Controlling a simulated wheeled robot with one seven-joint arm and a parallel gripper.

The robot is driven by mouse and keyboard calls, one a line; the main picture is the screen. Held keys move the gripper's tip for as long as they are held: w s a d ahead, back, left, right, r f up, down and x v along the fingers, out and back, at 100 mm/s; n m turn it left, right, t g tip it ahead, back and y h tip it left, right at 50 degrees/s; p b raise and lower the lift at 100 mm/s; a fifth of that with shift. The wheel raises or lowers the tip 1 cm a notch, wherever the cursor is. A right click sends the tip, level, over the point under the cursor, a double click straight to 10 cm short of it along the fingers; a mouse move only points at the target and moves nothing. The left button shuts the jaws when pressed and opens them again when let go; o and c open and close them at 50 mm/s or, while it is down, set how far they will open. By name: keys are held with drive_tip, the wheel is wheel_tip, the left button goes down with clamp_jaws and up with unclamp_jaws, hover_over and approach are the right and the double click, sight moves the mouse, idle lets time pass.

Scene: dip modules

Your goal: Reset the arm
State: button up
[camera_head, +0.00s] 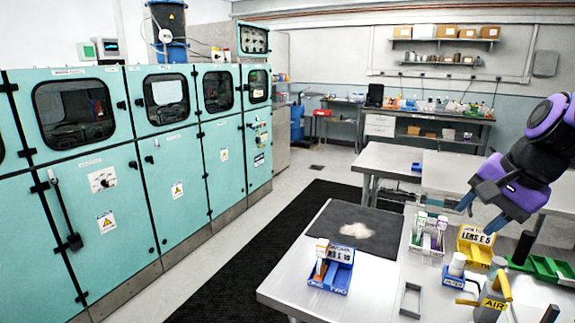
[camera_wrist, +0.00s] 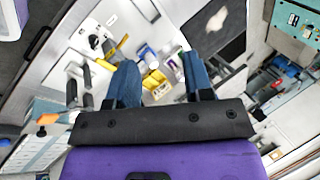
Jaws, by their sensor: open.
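My gripper (camera_head: 483,211) is purple and black with blue fingers. In the head view it hangs at the right, above the work table (camera_head: 378,275). In the wrist view its two blue fingers (camera_wrist: 158,82) stand well apart with nothing between them. My arm is bent and comes in from the right edge of the head view. No object is held or touched by the fingers as far as I can see.
The table holds a blue bin (camera_head: 330,280), a dark mat (camera_head: 352,229), a purple-trimmed holder (camera_head: 427,232), a yellow bin (camera_head: 474,246), a green tray (camera_head: 545,266) and an air tool (camera_head: 492,300). Teal cabinets (camera_head: 180,175) line the left.

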drive_tip(key=s+a+r+n+h, duration=0.1)
drive_tip(key=s+a+r+n, duration=0.1)
drive_tip(key=s+n, duration=0.3)
drive_tip(key=s+a+r+n+h, duration=0.1)
drive_tip(key=s+a+r+n, duration=0.1)
drive_tip(key=s+n, duration=0.3)
drive_tip(key=shift+a+r+n+t, duration=0.4)
drive_tip(key=shift+a+n, duration=0.1)
drive_tip(key=shift+a, duration=0.25)
drive_tip(key=shift+s, duration=0.1)
drive_tip(key=shift+c, duration=0.4)
idle(0.5)
drive_tip(key=shift+d, duration=0.1)
